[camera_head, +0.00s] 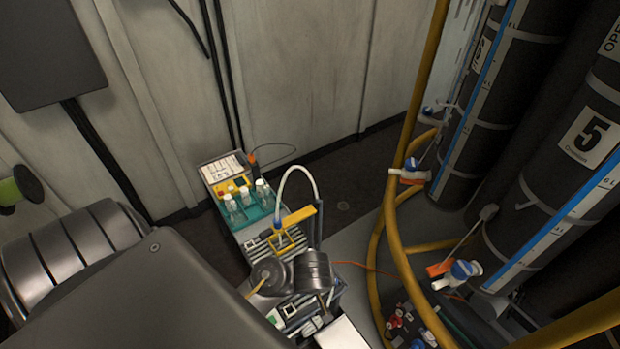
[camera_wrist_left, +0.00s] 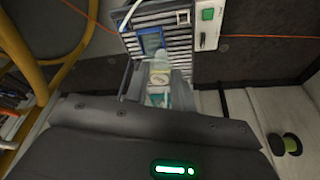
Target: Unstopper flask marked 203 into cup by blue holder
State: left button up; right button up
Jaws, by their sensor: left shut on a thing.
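Three clear flasks with pale tops, one of them here (camera_head: 247,196), stand in a teal rack (camera_head: 264,221) in the head view. Their markings are too small to read. In the left wrist view my left gripper (camera_wrist_left: 157,88) is shut on a small flask (camera_wrist_left: 159,77), with a clear upper part, a pale band and some teal below. I cannot read a number on it. A blue-framed holder (camera_wrist_left: 152,40) is just beyond it on a slatted panel. I cannot make out a cup. My right gripper is not in view.
A white sheet (camera_head: 221,171) and yellow items lie behind the rack. A white hose (camera_head: 296,170) arches over the bench. Yellow pipes (camera_head: 391,230) and tall dark tanks (camera_head: 575,150) stand at the right. A pale wall (camera_head: 300,70) closes the back.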

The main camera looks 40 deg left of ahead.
pick_arm(q)
jog(key=shift+s+a+f+b, duration=0.35)
jog(key=shift+a+f+b, duration=0.8)
jog(key=shift+f+b, duration=1.85)
jog(key=shift+s+a+f+b, duration=0.35)
jog(key=shift+a+f+b, duration=1.15)
jog(key=shift+f, duration=2.65)
jog(key=shift+s+a+f+b, duration=0.35)
jog(key=shift+a+f+b, duration=0.4)
jog(key=shift+f+b, duration=2.45)
jog(key=shift+f+p, duration=0.35)
jog(key=shift+f, duration=0.1)
jog(key=shift+f, duration=0.15)
jog(key=shift+f, duration=0.1)
jog(key=shift+f+b, duration=0.2)
jog(key=shift+b, duration=0.25)
jog(key=shift+f+b, duration=0.85)
jog(key=shift+f, duration=0.2)
